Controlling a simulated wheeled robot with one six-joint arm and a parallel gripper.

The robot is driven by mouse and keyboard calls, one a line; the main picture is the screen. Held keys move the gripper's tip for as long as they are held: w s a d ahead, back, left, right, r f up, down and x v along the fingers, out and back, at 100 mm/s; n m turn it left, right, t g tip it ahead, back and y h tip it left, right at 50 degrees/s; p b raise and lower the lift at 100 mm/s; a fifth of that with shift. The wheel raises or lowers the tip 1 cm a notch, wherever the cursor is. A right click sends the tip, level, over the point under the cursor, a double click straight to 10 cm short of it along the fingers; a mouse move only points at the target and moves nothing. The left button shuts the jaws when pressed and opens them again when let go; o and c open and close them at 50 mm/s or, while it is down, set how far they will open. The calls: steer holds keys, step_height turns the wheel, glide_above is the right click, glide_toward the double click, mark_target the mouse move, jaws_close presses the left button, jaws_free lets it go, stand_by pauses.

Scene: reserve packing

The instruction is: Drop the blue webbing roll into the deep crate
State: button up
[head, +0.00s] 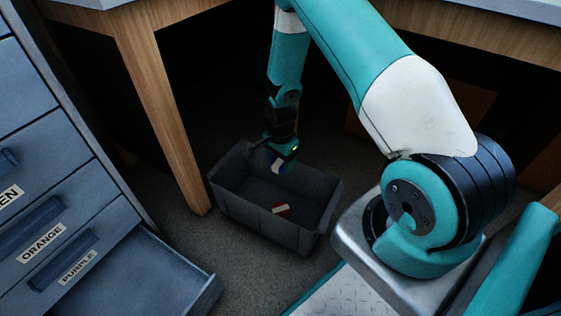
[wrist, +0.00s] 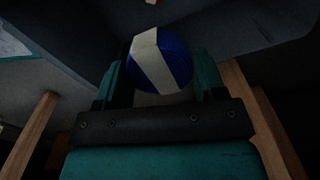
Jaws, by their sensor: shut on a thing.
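The blue webbing roll (wrist: 176,62), with a pale band across it, is between the fingers of my gripper (wrist: 160,82) in the wrist view. My gripper is shut on the roll and points down over the deep crate (head: 262,228). The crate is a dark grey open bin on the floor. The roll appears at or inside the crate's opening, near its far side; its exact height is unclear.
A red and white item (head: 281,210) lies inside the crate. A wooden table leg (head: 165,115) stands close left of the crate. A blue-grey drawer cabinet (head: 75,215) is at the left, with its lowest drawer (head: 140,275) pulled out. The tabletop overhangs behind.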

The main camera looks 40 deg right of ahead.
step_height(320, 180, down, 6)
steer(key=b, duration=0.5)
steer(key=shift+b, duration=0.35)
steer(key=shift+r, duration=0.1)
steer(key=o, duration=1)
step_height(320, 180, up, 17)
steer(key=p, duration=0.8)
steer(key=shift+r+p, duration=0.2)
steer(key=shift+p, duration=0.1)
